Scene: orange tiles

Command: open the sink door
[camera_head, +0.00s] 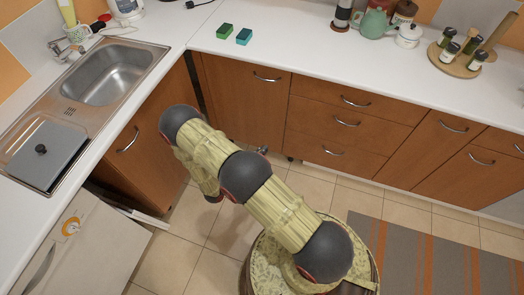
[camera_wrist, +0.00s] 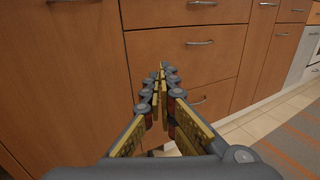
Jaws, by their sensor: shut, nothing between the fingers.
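The sink door (camera_head: 152,150) is the brown wooden front below the sink at the left in the head view. It looks closed under the counter edge, and its curved metal handle (camera_head: 128,139) is near its left side. My arm covers part of its right side. My gripper (camera_wrist: 161,75) is shut and empty in the wrist view, its fingers pointing at the drawer fronts. In the head view it is mostly hidden behind my arm. The sink door is not recognisable in the wrist view, and my gripper is away from its handle.
The sink (camera_head: 105,75) is set in the white counter. A white appliance front (camera_head: 75,245) stands left of the sink door. The corner cabinet (camera_head: 240,85) and drawers (camera_head: 335,120) line the back. Tiled floor (camera_head: 185,250) is free left of my base; a striped rug (camera_head: 430,255) lies right.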

